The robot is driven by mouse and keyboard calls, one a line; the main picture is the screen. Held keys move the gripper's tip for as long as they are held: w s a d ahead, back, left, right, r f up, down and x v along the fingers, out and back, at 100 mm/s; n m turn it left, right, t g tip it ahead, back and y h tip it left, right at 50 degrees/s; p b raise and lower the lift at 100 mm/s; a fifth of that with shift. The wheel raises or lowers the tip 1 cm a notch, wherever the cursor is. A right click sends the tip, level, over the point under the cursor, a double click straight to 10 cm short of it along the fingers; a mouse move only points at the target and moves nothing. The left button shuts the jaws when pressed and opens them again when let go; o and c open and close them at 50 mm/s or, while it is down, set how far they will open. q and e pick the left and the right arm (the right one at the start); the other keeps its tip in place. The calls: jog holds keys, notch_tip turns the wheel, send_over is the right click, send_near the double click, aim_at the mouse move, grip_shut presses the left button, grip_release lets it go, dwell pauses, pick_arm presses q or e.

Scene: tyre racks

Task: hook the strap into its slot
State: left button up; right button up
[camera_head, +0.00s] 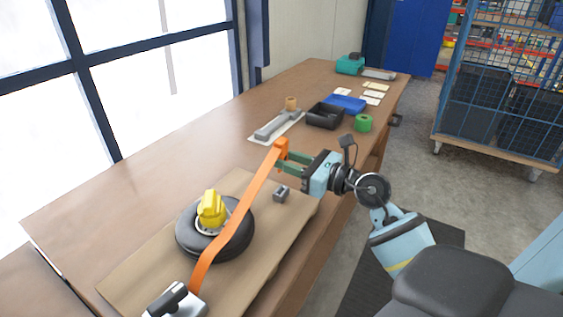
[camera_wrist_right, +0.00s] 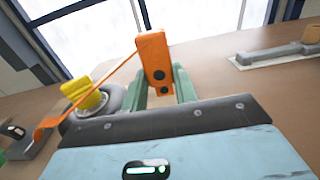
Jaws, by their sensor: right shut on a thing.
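My right gripper (camera_head: 287,158) is shut on the orange end piece of the strap (camera_head: 245,199), holding it above the table. In the right wrist view the orange end piece (camera_wrist_right: 154,58), with dark round marks, stands between the green fingers. The strap runs taut and slanting from a grey holder with a black handle (camera_head: 176,300), past the right side of a black tyre (camera_head: 225,247) with a yellow part (camera_head: 211,209) on it. A small dark grey block (camera_head: 282,194), perhaps the slot, sits on the board below and apart from my gripper. Its opening is not clear. My left gripper is not visible.
A brown board (camera_head: 140,275) lies under the tyre on the long wooden table (camera_head: 130,185). Behind my gripper are a grey tool on a pale sheet (camera_head: 272,128), a black tray (camera_head: 325,116) and a green roll (camera_head: 363,123). The table's left middle is clear.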

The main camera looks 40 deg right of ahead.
jog(key=shift+f+b, duration=0.7)
jog(key=shift+f, duration=0.7)
jog(key=shift+f+b, duration=0.5)
jog(key=shift+f, duration=0.55)
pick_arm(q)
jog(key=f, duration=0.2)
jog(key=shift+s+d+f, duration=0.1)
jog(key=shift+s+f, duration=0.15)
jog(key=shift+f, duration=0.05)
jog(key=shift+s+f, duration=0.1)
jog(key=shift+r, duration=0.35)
